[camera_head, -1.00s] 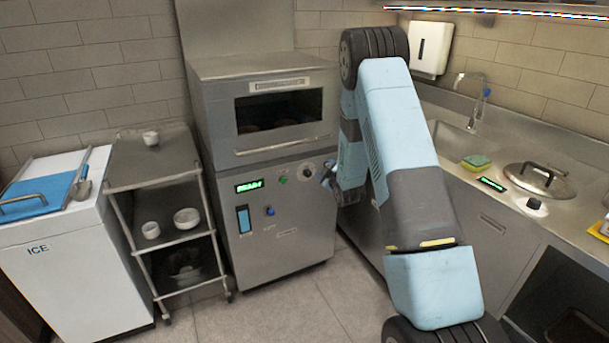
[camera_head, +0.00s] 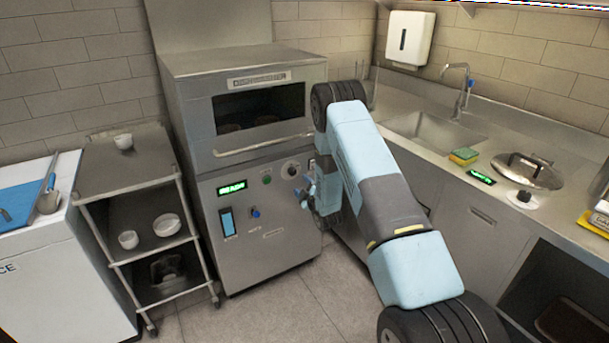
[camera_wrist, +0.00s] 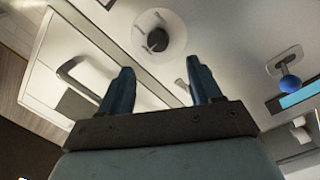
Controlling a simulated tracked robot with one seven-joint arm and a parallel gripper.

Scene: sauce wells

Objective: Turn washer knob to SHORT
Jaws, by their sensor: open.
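The washer (camera_head: 250,130) is a tall grey machine with a green READY display (camera_head: 231,189) on its front. Its knob (camera_head: 292,169), a small dark knob on a pale round dial, sits at the panel's upper right. The knob and dial also show in the wrist view (camera_wrist: 157,39), beyond the fingertips and between them, apart from both. The dial's marks are too small to read. My gripper (camera_head: 306,190) is open and empty, with blue fingers, just below and right of the knob in the head view. The open fingers show in the wrist view (camera_wrist: 160,75).
A blue-tipped switch (camera_head: 255,212) and a green button (camera_head: 267,180) are on the same panel. A shelf cart (camera_head: 130,180) with bowls stands left of the washer. A sink counter (camera_head: 440,165) is on the right. The floor in front is clear.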

